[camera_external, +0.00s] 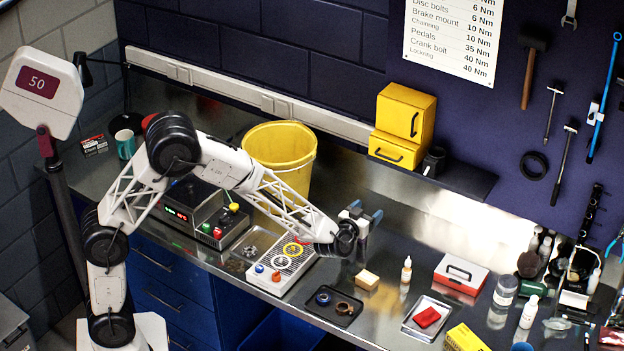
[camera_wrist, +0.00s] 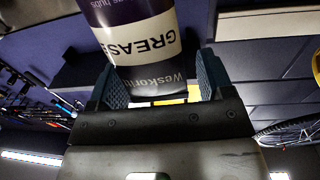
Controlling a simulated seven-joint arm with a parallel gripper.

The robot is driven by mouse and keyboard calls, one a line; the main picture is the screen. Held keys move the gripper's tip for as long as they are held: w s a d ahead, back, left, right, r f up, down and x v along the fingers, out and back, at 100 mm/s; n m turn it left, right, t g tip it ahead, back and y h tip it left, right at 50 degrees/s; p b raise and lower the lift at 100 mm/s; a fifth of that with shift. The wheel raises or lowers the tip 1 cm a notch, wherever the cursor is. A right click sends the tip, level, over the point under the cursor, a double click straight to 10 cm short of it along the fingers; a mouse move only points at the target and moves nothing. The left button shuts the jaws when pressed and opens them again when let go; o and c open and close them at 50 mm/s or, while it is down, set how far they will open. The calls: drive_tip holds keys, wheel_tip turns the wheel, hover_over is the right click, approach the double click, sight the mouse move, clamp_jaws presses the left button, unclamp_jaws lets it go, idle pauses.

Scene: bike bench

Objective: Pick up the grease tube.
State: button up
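The grease tube (camera_wrist: 145,48), dark purple with a white band reading GREASE, fills the upper middle of the wrist view. Its lower end lies in front of and between the two blue textured fingers of my gripper (camera_wrist: 158,82). It overlaps the left finger, and a narrow gap shows between it and the right finger. The fingers look spread apart. In the external view my gripper (camera_external: 366,216) is raised above the bench, right of the yellow bucket. A small pale and dark shape sits at its fingers, too small to identify surely.
The steel bench (camera_external: 385,262) carries a yellow bucket (camera_external: 282,160), a black tray (camera_external: 334,307), a wooden block (camera_external: 367,280), a dropper bottle (camera_external: 406,270), a red-and-white case (camera_external: 461,273) and a metal tray with red cloth (camera_external: 427,318). Bottles crowd the right end. A yellow cabinet (camera_external: 403,125) stands behind.

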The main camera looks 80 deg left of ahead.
drive_tip(key=c, duration=1.2)
drive_tip(key=shift+r, duration=0.15)
drive_tip(key=shift+r, duration=4.85)
